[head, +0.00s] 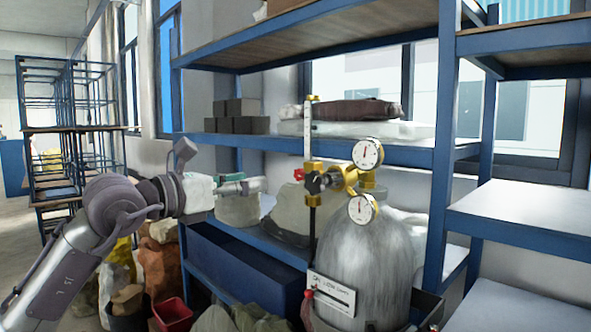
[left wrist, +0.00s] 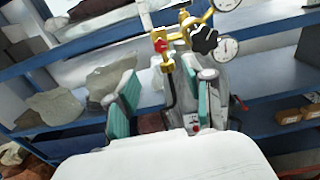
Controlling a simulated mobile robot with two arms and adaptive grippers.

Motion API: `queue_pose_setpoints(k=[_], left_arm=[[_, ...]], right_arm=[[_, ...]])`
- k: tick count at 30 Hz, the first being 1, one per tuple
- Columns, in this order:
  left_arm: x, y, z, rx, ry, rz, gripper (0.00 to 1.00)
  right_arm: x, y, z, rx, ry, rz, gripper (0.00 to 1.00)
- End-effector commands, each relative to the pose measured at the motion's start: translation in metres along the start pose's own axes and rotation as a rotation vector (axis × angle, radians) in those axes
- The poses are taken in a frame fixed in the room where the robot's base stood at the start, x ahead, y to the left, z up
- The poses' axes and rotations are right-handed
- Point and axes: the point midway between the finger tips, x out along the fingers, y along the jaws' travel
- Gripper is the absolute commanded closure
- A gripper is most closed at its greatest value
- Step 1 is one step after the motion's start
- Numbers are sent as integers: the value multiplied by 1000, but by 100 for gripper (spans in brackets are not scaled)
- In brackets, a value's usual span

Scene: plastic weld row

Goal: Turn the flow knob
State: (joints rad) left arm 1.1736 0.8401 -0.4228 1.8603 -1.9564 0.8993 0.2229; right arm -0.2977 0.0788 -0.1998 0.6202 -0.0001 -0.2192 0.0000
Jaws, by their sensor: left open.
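A gas cylinder (head: 362,265) with a brass regulator (head: 345,178) stands before the shelves. The regulator has a black lobed knob (head: 315,183) at its front and a small red knob (head: 299,174) at the foot of an upright flow tube (head: 309,130). In the left wrist view the black knob (left wrist: 205,39) is upper right and the red knob (left wrist: 160,45) upper centre. I cannot tell for certain which is the flow knob. My left gripper (head: 252,184) is open, left of the knobs and apart from them. My right gripper is not in view.
Two round gauges (head: 367,153) sit right of the knobs. A blue shelf rack (head: 400,150) stands behind, holding grey blocks (head: 240,117) and sacks. A white sign (head: 331,292) hangs on the cylinder. A blue bin (head: 240,270) is below my left arm.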

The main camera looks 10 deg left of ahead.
Motion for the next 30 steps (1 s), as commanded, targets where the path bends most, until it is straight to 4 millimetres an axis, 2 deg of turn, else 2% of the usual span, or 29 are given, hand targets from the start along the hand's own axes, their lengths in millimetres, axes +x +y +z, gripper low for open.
queue_pose_setpoints(k=[2,5,9,15,21,30], left_arm=[[17,-1,4,-3,1,-4,48],[40,-2,5,-5,2,-6,48],[70,-2,5,-5,2,-6,48],[102,-1,4,-4,0,-3,48],[117,-1,1,-4,-1,-3,48],[119,-1,0,-3,-1,-3,48]], right_arm=[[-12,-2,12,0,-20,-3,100],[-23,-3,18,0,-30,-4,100],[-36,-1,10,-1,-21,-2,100],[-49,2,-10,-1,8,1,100],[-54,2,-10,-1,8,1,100],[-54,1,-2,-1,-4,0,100]])
